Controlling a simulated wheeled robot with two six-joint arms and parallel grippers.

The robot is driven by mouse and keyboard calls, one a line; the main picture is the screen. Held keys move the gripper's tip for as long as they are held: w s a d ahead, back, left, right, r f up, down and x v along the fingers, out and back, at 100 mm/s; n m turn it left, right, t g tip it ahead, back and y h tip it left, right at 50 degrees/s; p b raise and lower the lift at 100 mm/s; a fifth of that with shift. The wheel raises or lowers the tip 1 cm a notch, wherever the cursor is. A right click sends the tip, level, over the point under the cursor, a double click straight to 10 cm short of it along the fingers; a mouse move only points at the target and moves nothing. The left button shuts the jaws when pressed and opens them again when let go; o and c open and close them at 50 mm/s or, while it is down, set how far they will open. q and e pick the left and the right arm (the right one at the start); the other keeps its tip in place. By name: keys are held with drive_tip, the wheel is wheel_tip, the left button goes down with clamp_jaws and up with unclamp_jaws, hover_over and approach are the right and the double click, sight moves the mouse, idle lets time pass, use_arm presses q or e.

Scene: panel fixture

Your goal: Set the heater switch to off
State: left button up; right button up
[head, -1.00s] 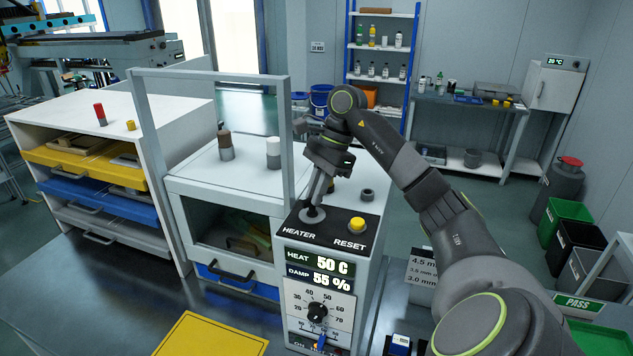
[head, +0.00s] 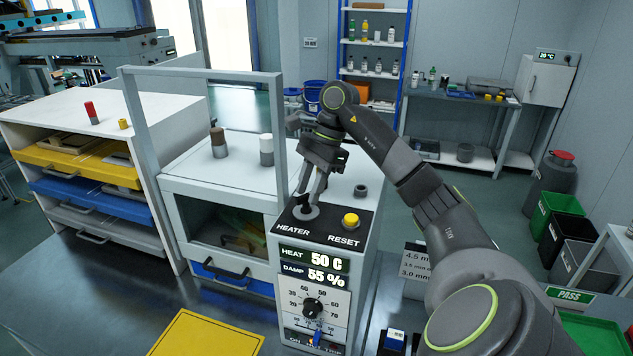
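The heater switch (head: 306,211) sits on the black top of the control panel, behind the HEATER label; its round grey base shows. My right gripper (head: 308,198) points down right over it, and a gap shows between its two fingers. The fingers hide most of the switch's lever, so I cannot tell which way it leans or whether they touch it. The display (head: 314,260) reads HEAT 50 C and DAMP 55 %. My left gripper is not in view.
A yellow RESET button (head: 351,220) stands close to the right of the switch. A black dial (head: 312,308) and a blue slider (head: 317,338) are on the panel's front. A grey frame (head: 200,75) rises to the left. A yellow mat (head: 205,337) lies in front.

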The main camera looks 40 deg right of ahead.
drive_tip(key=shift+d+r, duration=0.2)
drive_tip(key=shift+r, duration=0.25)
drive_tip(key=d, duration=0.4)
drive_tip(key=s+d, duration=0.1)
drive_tip(key=d, duration=0.3)
drive_tip(key=s+d, duration=0.1)
drive_tip(key=d, duration=0.3)
